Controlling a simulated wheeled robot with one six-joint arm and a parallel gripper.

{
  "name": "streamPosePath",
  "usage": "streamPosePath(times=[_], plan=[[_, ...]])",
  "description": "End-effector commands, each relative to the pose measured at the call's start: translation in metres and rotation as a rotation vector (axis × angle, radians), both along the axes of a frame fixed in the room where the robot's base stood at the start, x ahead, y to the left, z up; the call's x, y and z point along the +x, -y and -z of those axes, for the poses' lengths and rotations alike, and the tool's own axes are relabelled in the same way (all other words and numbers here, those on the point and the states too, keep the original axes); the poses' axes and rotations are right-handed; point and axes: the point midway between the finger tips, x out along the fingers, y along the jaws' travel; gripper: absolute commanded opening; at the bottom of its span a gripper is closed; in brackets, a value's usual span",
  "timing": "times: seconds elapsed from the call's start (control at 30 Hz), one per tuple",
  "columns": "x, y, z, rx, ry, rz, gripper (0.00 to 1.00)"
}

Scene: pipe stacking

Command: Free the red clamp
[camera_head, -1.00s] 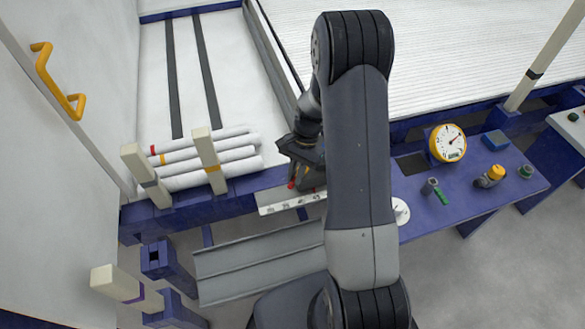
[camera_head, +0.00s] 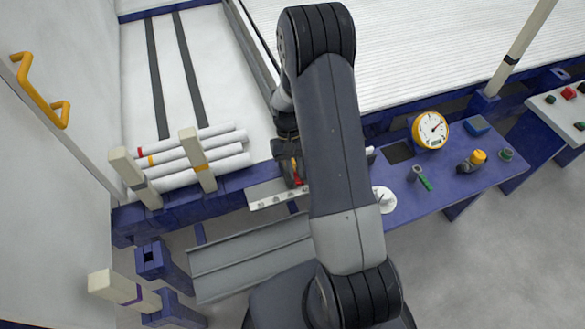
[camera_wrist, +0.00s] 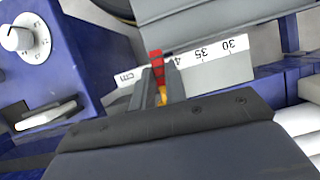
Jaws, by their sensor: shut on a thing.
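The red clamp (camera_wrist: 155,61) is at the white centimetre scale in the wrist view, with a small orange-yellow part (camera_wrist: 163,97) below it. My gripper (camera_wrist: 162,70) is shut on the clamp, its dark fingers on either side. In the head view my gripper (camera_head: 291,168) is over the right part of the scale rail (camera_head: 272,200), and a bit of the red clamp (camera_head: 297,171) shows beside it. My fingers and arm hide much of the clamp. I cannot tell whether the clamp is loose from the rail.
Several white pipes (camera_head: 215,163) with coloured bands lie left, behind beige posts (camera_head: 198,160). A grey trough (camera_head: 250,258) is in front of the rail. A blue bench (camera_head: 450,188) at right holds a yellow-rimmed gauge (camera_head: 430,130), a white dial (camera_head: 385,199) and small parts.

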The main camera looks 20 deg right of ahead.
Motion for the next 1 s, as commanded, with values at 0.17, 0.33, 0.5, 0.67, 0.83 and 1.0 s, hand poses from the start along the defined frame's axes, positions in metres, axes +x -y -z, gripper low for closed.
streamPosePath(times=[0.17, 0.33, 0.5, 0.67, 0.83, 1.0], plan=[[0.0005, 0.0017, -0.0005, 0.0, 0.002, -0.048, 0.0], [0.0006, 0.0026, -0.0004, 0.0, 0.002, -0.065, 0.0], [0.0006, 0.003, -0.0003, 0.0, 0.002, -0.069, 0.0], [0.0007, 0.0031, -0.0003, -0.001, 0.003, -0.069, 0.0], [0.0006, 0.0031, -0.0002, 0.0, 0.002, -0.067, 0.25], [0.0003, 0.0029, -0.0001, -0.001, 0.002, -0.066, 0.35]])
